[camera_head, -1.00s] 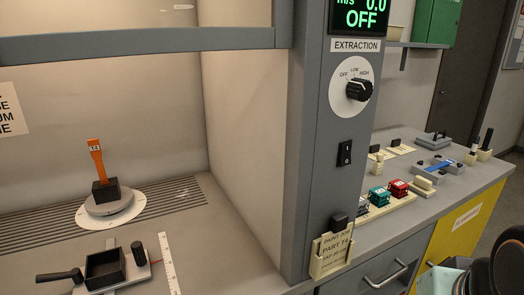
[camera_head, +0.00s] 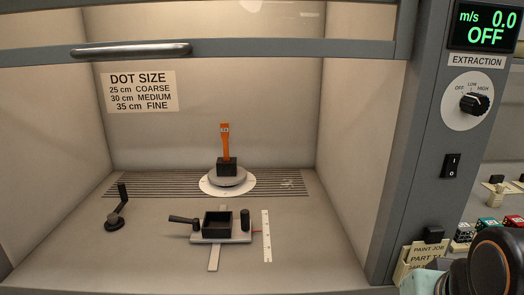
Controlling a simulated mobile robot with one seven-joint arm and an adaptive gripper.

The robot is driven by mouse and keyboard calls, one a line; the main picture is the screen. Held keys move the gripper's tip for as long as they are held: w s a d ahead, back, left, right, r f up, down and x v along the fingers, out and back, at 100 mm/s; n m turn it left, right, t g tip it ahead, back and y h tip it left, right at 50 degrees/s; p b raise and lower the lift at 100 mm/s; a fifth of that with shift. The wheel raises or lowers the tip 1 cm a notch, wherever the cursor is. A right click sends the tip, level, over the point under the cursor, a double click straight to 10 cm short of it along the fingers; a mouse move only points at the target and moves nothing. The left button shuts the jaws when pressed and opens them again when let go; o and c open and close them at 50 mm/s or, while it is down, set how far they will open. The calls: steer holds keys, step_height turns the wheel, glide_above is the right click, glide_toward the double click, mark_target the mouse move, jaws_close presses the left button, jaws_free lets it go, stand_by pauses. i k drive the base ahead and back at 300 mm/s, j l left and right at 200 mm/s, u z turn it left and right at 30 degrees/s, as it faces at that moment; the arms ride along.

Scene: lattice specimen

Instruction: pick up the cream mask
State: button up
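I cannot pick out the cream mask for sure. A small cream piece with a dark knob (camera_head: 496,187) stands on the side counter at the right edge, partly cut off by the frame. Red and teal blocks (camera_head: 490,226) sit on that counter, partly hidden. An orange upright tag (camera_head: 225,142) stands in a black block (camera_head: 227,167) on a round grey turntable (camera_head: 228,181) inside the booth. My gripper is not in view; only dark rounded parts of my arm show at the bottom right corner.
A black open box on a sliding fixture (camera_head: 217,225) stands in front of the turntable, beside a white ruler (camera_head: 267,236). A crank handle (camera_head: 117,212) is at left. The booth's right post (camera_head: 415,170) separates it from the counter.

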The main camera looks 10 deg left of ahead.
mark_target(496, 198)
steer(key=u, duration=1.05)
steer(key=z, duration=1.65)
